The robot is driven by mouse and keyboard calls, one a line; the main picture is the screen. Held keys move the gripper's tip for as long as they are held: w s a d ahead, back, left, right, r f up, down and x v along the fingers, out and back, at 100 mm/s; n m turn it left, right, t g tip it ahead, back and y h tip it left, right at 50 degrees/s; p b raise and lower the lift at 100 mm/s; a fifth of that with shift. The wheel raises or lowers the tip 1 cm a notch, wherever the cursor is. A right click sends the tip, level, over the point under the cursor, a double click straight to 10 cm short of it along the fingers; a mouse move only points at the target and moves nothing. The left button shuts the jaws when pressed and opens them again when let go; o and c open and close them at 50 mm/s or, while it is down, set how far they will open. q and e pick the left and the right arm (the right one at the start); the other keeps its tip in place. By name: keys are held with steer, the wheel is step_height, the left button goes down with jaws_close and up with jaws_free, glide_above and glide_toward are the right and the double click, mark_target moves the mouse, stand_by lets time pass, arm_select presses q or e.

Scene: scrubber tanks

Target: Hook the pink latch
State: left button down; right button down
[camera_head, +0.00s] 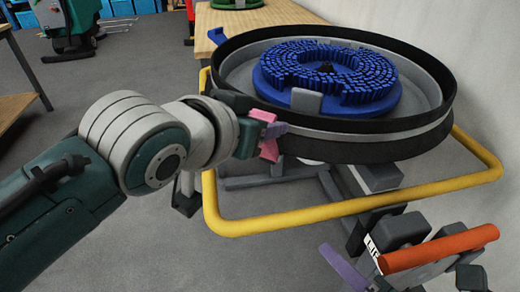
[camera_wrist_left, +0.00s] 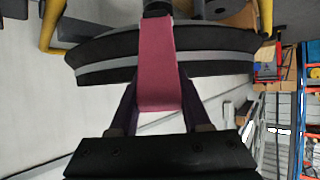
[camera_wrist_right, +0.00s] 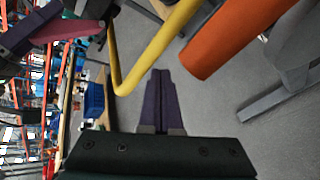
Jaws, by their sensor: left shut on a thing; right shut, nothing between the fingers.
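The pink latch (camera_head: 268,148) hangs on the near left side of the round black-rimmed scrubber deck (camera_head: 350,150). My left gripper (camera_head: 272,132) is shut on it, with a purple finger across the pink. In the left wrist view the latch (camera_wrist_left: 158,60) runs between the two purple fingers toward the deck rim. Whether its far end is hooked on anything is hidden. My right gripper (camera_wrist_right: 161,75) is shut and empty, its purple fingers together below the yellow bar. In the head view its purple tip (camera_head: 343,268) shows low at right of centre.
A yellow tube frame (camera_head: 330,217) runs around the deck's near side. An orange handle (camera_head: 440,248) stands near my right gripper. A blue brush (camera_head: 325,80) lies in the deck. A wooden bench (camera_head: 250,20) is behind, and a wall is close on the right.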

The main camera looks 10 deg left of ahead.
mark_target(265, 147)
steer(key=s+a+r+n+y, duration=0.2)
steer(key=a+r+n+y, duration=0.35)
steer(key=r+y, duration=0.35)
steer(key=w+a+r+y, duration=0.1)
steer(key=w+a+r, duration=0.1)
steer(key=w+a, duration=0.4)
steer(key=shift+w+r+n, duration=0.4)
steer(key=shift+w+n, duration=0.05)
steer(key=shift+w, duration=1.05)
steer(key=shift+w+d+r, duration=0.3)
steer(key=shift+w+r, duration=0.15)
steer(key=shift+w, duration=0.15)
